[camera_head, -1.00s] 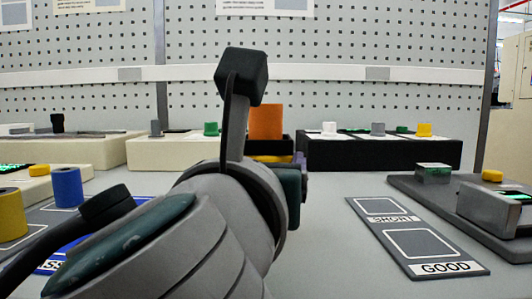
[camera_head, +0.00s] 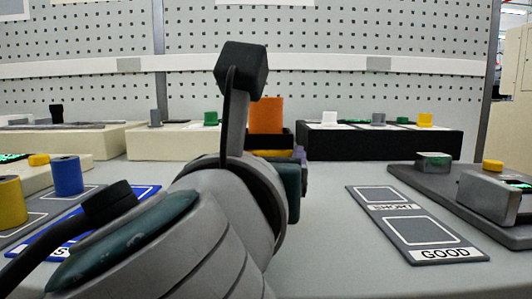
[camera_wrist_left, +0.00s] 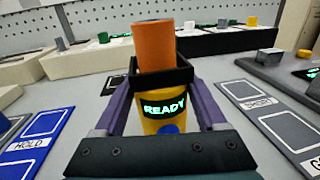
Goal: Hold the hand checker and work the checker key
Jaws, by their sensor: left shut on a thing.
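The hand checker (camera_wrist_left: 165,108) is a yellow body with a lit green READY display and a blue key (camera_wrist_left: 170,128) below it, in the left wrist view. A black open holder (camera_wrist_left: 160,78) is at its top, and an orange cylinder (camera_wrist_left: 157,45) stands upright in it. The purple fingers of my left gripper (camera_wrist_left: 163,100) are shut on the checker from both sides. In the head view my left wrist hides most of the checker; the orange cylinder (camera_head: 266,115) shows above it. My right gripper is not in view.
A grey card marked SHORT and GOOD (camera_head: 415,225) lies right of the arm. A blue HOLD card (camera_wrist_left: 35,145) lies left. Blue (camera_head: 67,176) and yellow (camera_head: 9,200) spools stand at left. Black (camera_head: 380,145) and cream (camera_head: 175,145) boxes line the back.

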